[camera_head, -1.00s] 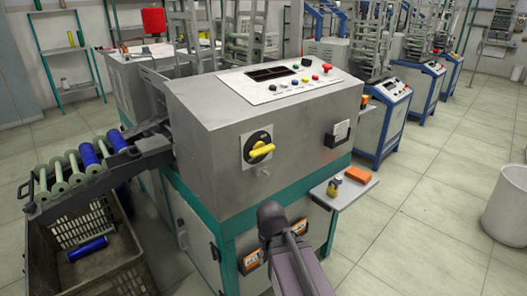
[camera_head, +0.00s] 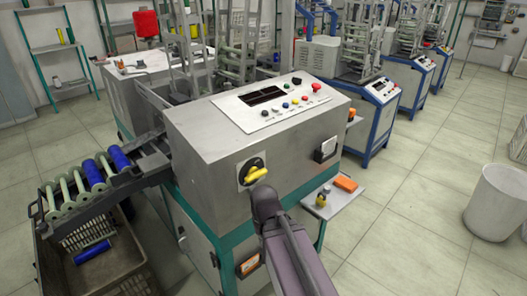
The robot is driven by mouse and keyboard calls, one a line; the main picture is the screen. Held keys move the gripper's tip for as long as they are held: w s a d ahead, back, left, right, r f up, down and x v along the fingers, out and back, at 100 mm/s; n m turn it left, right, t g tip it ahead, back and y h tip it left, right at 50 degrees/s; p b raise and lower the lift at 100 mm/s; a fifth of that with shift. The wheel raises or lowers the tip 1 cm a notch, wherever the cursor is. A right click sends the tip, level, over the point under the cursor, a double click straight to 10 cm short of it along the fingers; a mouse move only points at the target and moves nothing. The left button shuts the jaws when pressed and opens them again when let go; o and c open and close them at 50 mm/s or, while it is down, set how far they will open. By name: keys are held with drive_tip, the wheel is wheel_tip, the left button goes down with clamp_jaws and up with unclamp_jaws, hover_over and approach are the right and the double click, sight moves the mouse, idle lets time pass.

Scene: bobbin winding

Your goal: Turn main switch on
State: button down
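The main switch is a yellow rotary handle (camera_head: 256,174) on a black disc with a pale square plate, on the front of the grey machine cabinet (camera_head: 205,150). The handle lies nearly level, its right end slightly higher. My arm (camera_head: 290,250) rises from the bottom of the picture. Its dark rounded joint (camera_head: 265,203) appears just below and right of the handle, with a narrow gap in the picture; their depth apart is unclear. No gripper fingers can be made out.
A control panel (camera_head: 230,115) with buttons and a red knob tops the cabinet. A small side shelf (camera_head: 325,209) holds an orange block and a yellow item. A bobbin chute (camera_head: 95,198) and brown crate (camera_head: 125,258) stand left.

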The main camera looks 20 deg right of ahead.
wheel_tip(320, 180, up, 32)
drive_tip(key=r+m+p, duration=0.1)
drive_tip(key=p, duration=3)
wheel_tip(320, 180, up, 4)
drive_tip(key=f+m+p, duration=0.1)
drive_tip(key=m+p, duration=0.3)
drive_tip(key=m, duration=0.8)
hover_over(263, 172)
drive_tip(key=shift+r, duration=0.25)
drive_tip(key=shift+f, duration=0.2)
wheel_tip(263, 172, down, 14)
drive_tip(key=b, duration=1.3)
drive_tip(key=shift+r+b, duration=0.25)
drive_tip(key=shift+b, duration=0.15)
